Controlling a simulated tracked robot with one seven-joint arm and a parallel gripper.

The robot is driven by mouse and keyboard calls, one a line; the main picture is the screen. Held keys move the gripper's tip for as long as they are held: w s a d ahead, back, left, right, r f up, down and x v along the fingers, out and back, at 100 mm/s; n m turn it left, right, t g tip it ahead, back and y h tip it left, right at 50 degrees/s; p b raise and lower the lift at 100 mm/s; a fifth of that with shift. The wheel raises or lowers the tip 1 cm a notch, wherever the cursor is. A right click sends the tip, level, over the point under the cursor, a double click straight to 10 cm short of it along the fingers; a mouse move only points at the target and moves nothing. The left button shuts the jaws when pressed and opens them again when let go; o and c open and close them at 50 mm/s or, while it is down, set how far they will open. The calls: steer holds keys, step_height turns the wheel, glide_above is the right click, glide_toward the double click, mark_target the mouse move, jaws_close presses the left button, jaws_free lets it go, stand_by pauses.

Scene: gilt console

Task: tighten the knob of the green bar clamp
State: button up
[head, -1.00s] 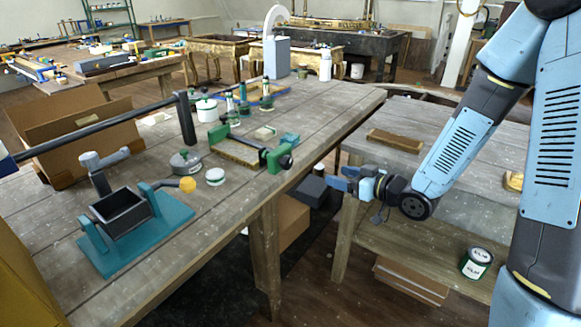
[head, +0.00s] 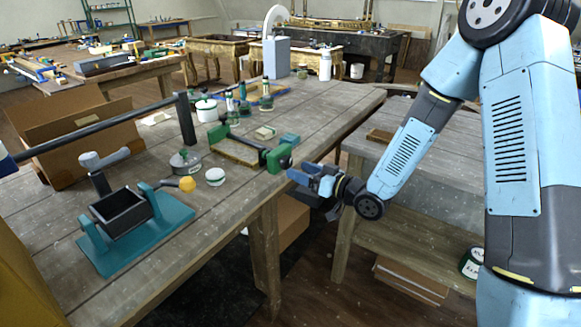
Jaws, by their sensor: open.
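The green bar clamp (head: 279,158) lies near the right edge of the wooden workbench, with a green jaw at each end and a dark bar between them. A board (head: 236,152) lies between its jaws. Its dark knob (head: 287,162) is at the right end, by the bench edge. My gripper (head: 296,176) is open, just right of and slightly below the knob in the picture, with its fingers pointing left. Nothing shows between the fingers. I cannot tell whether a finger touches the knob.
A second wooden table (head: 440,160) stands behind my arm. A gap separates the two tables.

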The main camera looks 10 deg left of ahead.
mark_target(287, 163)
steer(key=shift+x, duration=2.35)
steer(key=shift+c, duration=0.3)
steer(key=c, duration=0.9)
